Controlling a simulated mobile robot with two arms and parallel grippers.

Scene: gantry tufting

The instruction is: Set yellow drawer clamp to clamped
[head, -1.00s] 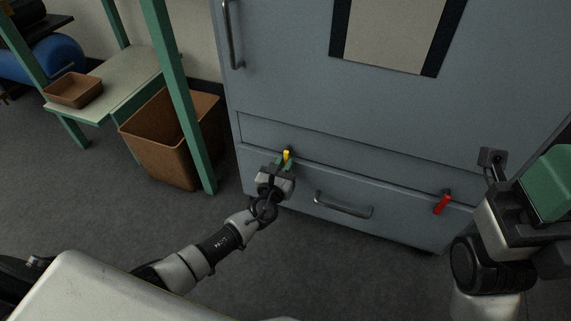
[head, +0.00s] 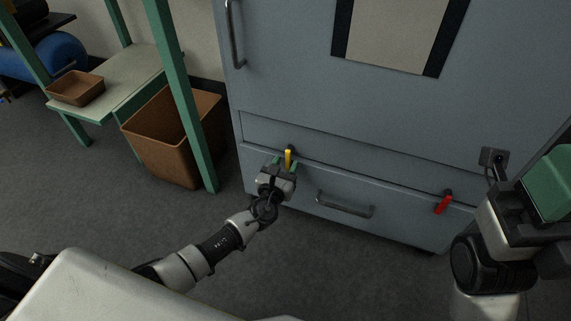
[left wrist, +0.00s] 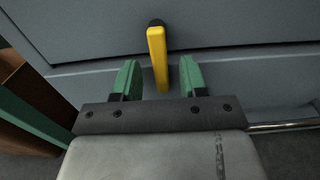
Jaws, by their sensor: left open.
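The yellow drawer clamp (head: 288,156) is a short lever on the grey cabinet, at the upper left of the bottom drawer. In the left wrist view the yellow lever (left wrist: 157,56) hangs from a dark pivot and points down, slightly tilted. My left gripper (head: 283,163) is open at the lever; its green fingers (left wrist: 157,78) stand one on each side of the lever's lower part, with gaps on both sides. My right arm shows at the right edge with a green part at its end; its fingertips cannot be made out.
The bottom drawer has a bar handle (head: 344,205) and a red clamp lever (head: 443,203) at its right. A brown bin (head: 160,140) and a green-framed bench (head: 115,88) with a small brown tray (head: 76,90) stand at the left. The floor between is clear.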

